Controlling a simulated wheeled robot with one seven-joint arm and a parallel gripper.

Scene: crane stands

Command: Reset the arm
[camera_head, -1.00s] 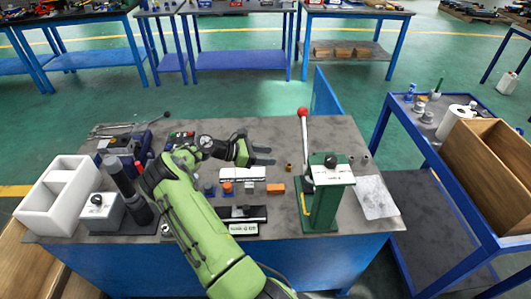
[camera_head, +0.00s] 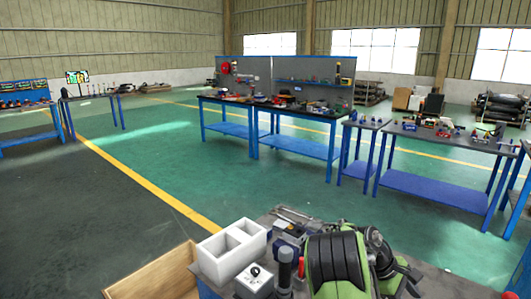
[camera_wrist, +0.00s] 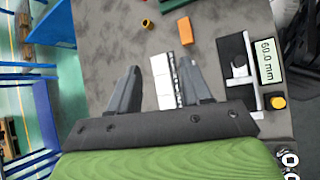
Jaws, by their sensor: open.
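My gripper (camera_wrist: 159,65) is open in the wrist view. Its two dark fingers are apart, with a white block (camera_wrist: 163,85) on the grey bench top (camera_wrist: 105,25) showing between and beyond them. I cannot tell how high the fingers are above the block; nothing is seen held. In the head view my gripper (camera_head: 412,279) shows at the lower right, over the near bench, beside my bulky green and black arm. The arm hides much of that bench.
Near the fingers lie an orange block (camera_wrist: 185,32), a brass piece (camera_wrist: 147,23) and a gauge reading 60.0 mm (camera_wrist: 268,60). A white divided bin (camera_head: 228,255) and a grey box with a black knob (camera_head: 254,282) stand left of my arm. Open green floor (camera_head: 165,165) lies beyond.

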